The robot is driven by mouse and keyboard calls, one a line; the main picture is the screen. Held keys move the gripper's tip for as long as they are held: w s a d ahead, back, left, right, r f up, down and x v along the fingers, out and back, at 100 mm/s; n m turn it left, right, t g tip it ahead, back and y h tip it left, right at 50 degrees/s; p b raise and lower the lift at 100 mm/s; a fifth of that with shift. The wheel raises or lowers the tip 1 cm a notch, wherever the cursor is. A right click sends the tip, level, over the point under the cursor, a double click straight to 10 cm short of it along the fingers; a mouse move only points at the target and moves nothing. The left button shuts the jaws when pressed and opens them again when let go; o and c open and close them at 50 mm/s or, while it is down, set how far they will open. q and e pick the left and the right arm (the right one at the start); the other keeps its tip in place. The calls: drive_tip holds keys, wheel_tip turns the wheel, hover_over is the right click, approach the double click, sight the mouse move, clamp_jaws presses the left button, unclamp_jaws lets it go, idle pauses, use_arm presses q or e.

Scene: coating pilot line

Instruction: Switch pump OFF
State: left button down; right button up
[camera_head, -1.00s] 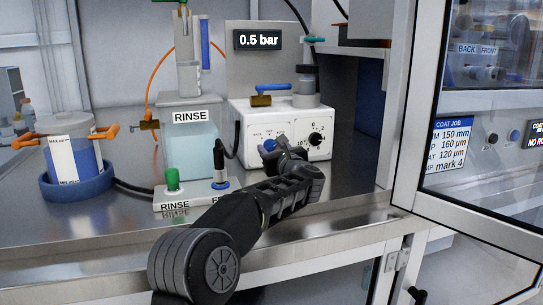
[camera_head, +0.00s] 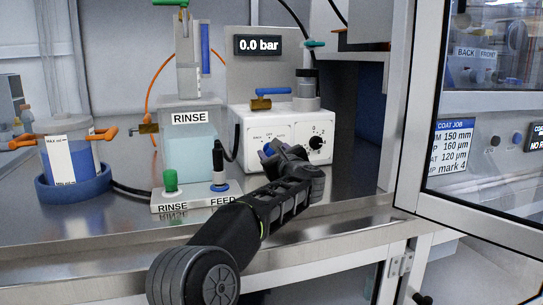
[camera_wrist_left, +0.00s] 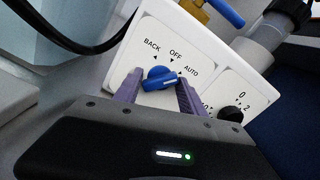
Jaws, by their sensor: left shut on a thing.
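The white pump box (camera_head: 247,153) stands on the bench, with a blue selector knob (camera_wrist_left: 158,78) on its front. The wrist view shows the labels BACK, OFF and AUTO above the knob. A white mark on the knob lies on its right part, towards the AUTO side; the exact setting is hard to tell. My left gripper (camera_wrist_left: 159,93) is shut on the knob, with one purple finger on each side. In the head view, the left gripper (camera_head: 272,151) hides most of the knob. The display (camera_head: 258,45) reads 0.0 bar. My right gripper is not in view.
A black dial (camera_head: 316,142) is right of the knob. A blue-handled valve (camera_head: 262,98) sits on the box. The RINSE tank (camera_head: 187,143) and a base with green and black-and-blue fittings (camera_head: 190,200) stand left. A glazed door frame (camera_head: 425,110) stands right.

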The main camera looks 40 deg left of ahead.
use_arm(q)
drive_tip(key=shift+f+n+b, duration=0.15)
drive_tip(key=shift+n+b, duration=1)
drive_tip(key=shift+b, duration=0.25)
drive_tip(key=shift+f+n+b, duration=0.1)
drive_tip(key=shift+n+b, duration=1.05)
drive_tip(key=shift+b, duration=0.2)
drive_tip(key=shift+n+b, duration=0.6)
drive_tip(key=shift+b, duration=0.05)
drive_tip(key=shift+n+b, duration=0.65)
drive_tip(key=shift+n, duration=0.15)
drive_tip(key=c, duration=0.6)
unclamp_jaws()
drive_tip(key=shift+r, duration=0.25)
